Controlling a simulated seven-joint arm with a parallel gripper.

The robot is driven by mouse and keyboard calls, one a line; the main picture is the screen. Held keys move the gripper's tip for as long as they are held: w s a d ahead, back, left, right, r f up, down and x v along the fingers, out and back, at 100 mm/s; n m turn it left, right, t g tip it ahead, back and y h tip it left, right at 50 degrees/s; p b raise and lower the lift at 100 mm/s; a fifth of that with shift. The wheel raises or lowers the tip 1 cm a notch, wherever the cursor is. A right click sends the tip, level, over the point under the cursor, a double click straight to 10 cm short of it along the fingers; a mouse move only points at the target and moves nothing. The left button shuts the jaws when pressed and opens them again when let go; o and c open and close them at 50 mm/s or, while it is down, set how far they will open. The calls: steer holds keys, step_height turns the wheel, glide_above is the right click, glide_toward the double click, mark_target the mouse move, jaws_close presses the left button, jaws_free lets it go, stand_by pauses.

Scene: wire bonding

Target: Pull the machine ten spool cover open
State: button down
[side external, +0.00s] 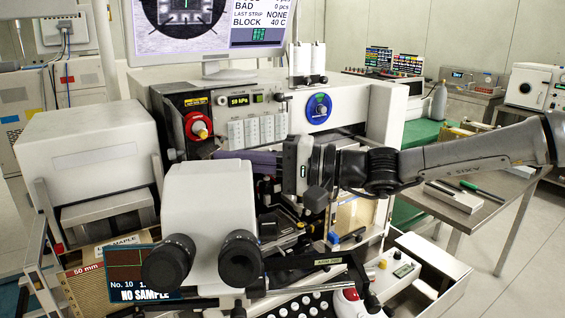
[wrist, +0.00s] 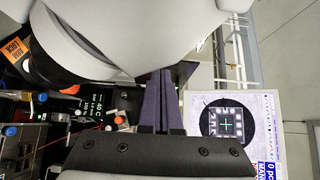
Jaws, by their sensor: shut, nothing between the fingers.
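The machine ten body (side external: 250,95) has a grey front panel, and a small display at the lower left (side external: 133,283) reads "No. 10". My gripper (side external: 222,156) reaches in from the right, above and behind the white microscope head (side external: 208,195). Its purple fingers lie together, also in the wrist view (wrist: 161,72), and hold nothing. A dark flat plate (wrist: 186,71) shows beside the fingertips, partly behind the microscope head. I cannot tell whether this plate is the spool cover, or whether it touches the fingers. No spool is clearly seen.
The microscope head, also large in the wrist view (wrist: 130,30), stands close to my fingers. A white box (side external: 80,150) stands left.

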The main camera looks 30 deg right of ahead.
steer(key=v, duration=0.9)
steer(key=s+a+r+n+g+y, duration=0.1)
steer(key=a+r+n+g+y, duration=0.25)
steer(key=n, duration=0.65)
steer(key=r+n+g+y, duration=0.3)
steer(key=r+n+g, duration=0.25)
steer(key=n, duration=0.45)
steer(key=n+g+h, duration=0.2)
steer(key=n, duration=0.4)
glide_toward(187, 150)
steer(key=a, duration=0.2)
steer(key=w+a, duration=0.1)
steer(key=a, duration=0.3)
steer(key=shift+w+a+f, duration=0.3)
steer(key=shift+w+f, duration=0.05)
steer(key=shift+a, duration=0.1)
